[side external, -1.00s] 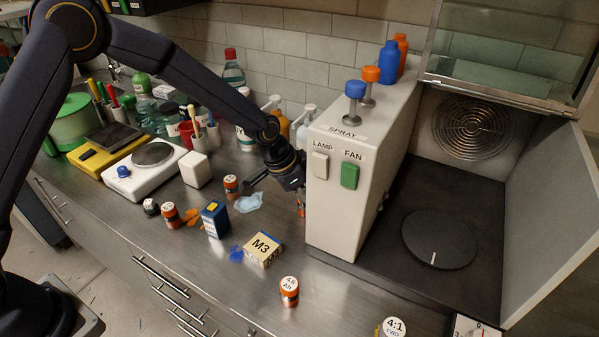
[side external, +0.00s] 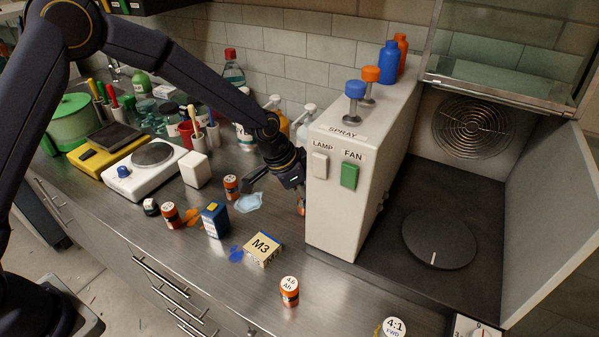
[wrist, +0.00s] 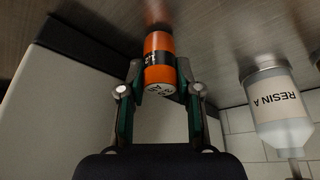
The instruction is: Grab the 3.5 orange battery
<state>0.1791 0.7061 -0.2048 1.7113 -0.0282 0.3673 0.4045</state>
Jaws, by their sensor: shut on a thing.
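An orange battery (wrist: 158,46) with a black band and a pale end face stands between the fingers of my gripper (wrist: 160,76) in the wrist view. The fingers are shut on it from both sides. In the side view my gripper (side external: 284,180) is beside the left wall of the white switch housing, and only a sliver of the held battery (side external: 301,207) shows. Other orange-and-black batteries stand on the bench: one behind the blue box (side external: 231,187), one at left (side external: 170,215), and one in front marked 4.8 or 4.6 Ah (side external: 289,291).
The white switch housing (side external: 333,215) stands close to my gripper's right. A RESIN A bottle (wrist: 281,112) is near it in the wrist view. The front bench is mostly clear.

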